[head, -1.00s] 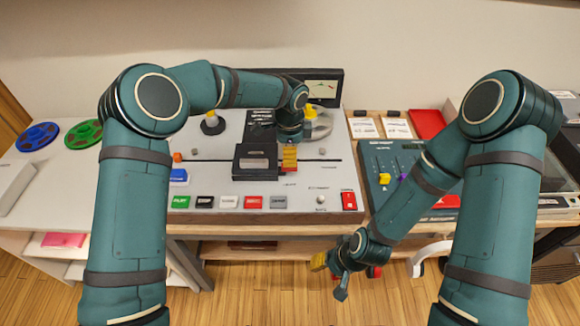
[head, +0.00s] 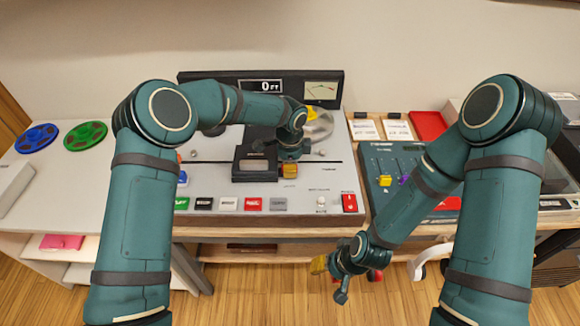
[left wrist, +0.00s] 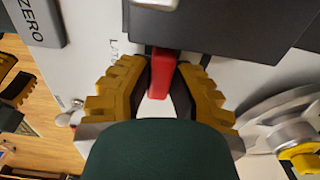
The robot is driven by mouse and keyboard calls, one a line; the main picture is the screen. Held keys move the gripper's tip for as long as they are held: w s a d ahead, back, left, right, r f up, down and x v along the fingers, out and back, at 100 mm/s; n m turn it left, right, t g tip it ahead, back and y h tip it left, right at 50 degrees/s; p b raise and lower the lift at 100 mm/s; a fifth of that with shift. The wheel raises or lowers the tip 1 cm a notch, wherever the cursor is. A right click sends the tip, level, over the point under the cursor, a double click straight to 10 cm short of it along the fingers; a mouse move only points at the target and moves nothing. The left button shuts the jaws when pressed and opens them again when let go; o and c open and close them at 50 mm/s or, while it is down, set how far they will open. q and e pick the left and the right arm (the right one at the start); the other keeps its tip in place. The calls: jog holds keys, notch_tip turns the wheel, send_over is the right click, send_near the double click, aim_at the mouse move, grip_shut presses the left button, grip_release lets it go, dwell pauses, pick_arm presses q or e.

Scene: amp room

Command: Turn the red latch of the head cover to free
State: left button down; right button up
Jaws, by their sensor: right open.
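The head cover (head: 250,178) is a dark box in the middle of the grey tape machine. Its red latch (left wrist: 163,72) shows in the left wrist view at the cover's edge, pointing down between my yellow finger pads. My left gripper (head: 291,171) is at the right side of the cover. The gripper hides the latch in the head view. My right gripper (head: 331,280) is open and empty, low in front of the table edge.
The tape machine's front has a row of coloured buttons (head: 229,204) and a red switch (head: 349,203). A reel (head: 318,124) lies behind my left gripper. A mixer (head: 384,158) with sliders stands to the right. Blue and green reels (head: 85,135) lie at the left.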

dwell(0.4)
pick_arm(q)
jog(key=n, duration=0.3)
jog(key=shift+s+f+n+b, duration=0.1)
jog(key=shift+s+n+b, duration=0.1)
jog(key=shift+n+b, duration=0.15)
jog(key=shift+s+d+n, duration=0.1)
jog(key=shift+s+n, duration=0.1)
jog(key=shift+n, duration=1.55)
jog(key=c, duration=0.9)
grip_release()
jog(key=shift+o, duration=0.2)
jog(key=shift+w, duration=0.1)
